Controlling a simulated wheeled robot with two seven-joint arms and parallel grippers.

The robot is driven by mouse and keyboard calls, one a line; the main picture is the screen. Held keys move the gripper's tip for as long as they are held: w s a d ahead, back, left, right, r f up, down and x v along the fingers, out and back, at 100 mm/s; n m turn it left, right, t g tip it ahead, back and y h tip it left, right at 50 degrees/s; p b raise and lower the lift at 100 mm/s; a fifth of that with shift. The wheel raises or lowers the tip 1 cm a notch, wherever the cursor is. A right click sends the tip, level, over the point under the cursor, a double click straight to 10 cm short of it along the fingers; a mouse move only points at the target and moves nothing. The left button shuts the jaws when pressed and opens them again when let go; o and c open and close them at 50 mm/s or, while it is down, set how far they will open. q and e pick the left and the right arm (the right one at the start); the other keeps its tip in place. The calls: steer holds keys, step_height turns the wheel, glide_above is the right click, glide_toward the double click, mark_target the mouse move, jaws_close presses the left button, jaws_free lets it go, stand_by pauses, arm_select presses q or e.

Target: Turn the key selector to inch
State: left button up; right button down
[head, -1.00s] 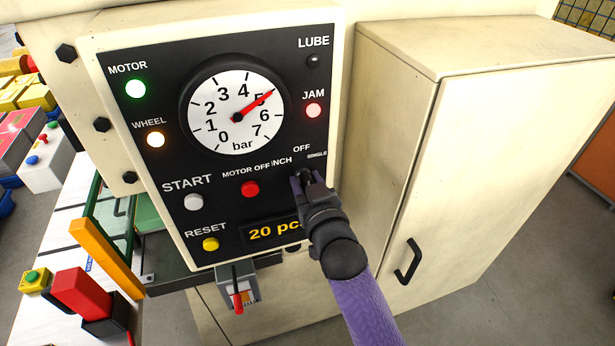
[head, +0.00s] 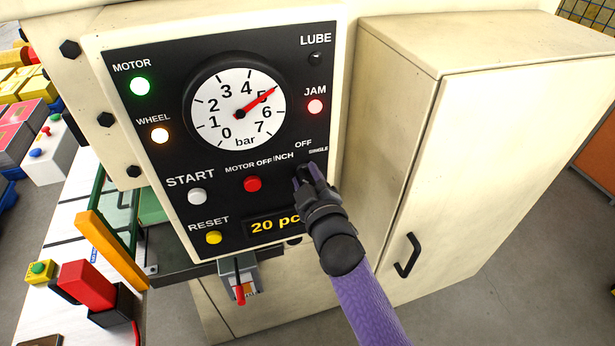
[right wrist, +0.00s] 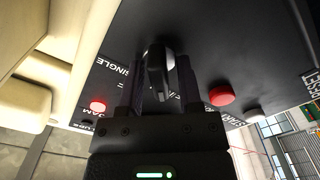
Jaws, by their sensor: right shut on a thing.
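The key selector (right wrist: 157,62) is a dark knob on the black control panel (head: 150,85), between my right gripper's fingers in the right wrist view. The labels INCH, OFF and SINGLE stand around it in the head view, the first letter of INCH partly crowded by MOTOR OFF. My right gripper (head: 309,174) is shut on the selector, and its fingers (right wrist: 160,85) also show in the right wrist view. In the head view the gripper hides most of the selector, so I cannot tell which label it points to. My left gripper is not in view.
The red MOTOR OFF button (head: 252,184) and the 20 pcs display (head: 274,226) are close left of my gripper. A beige cabinet (head: 440,150) stands to the right. A lever box (head: 239,278) is below the panel.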

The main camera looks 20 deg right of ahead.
stand_by(0.4)
steer(key=c, duration=0.6)
jaws_free()
steer(key=s+b, duration=0.1)
steer(key=s, duration=0.9)
steer(key=shift+d, duration=0.15)
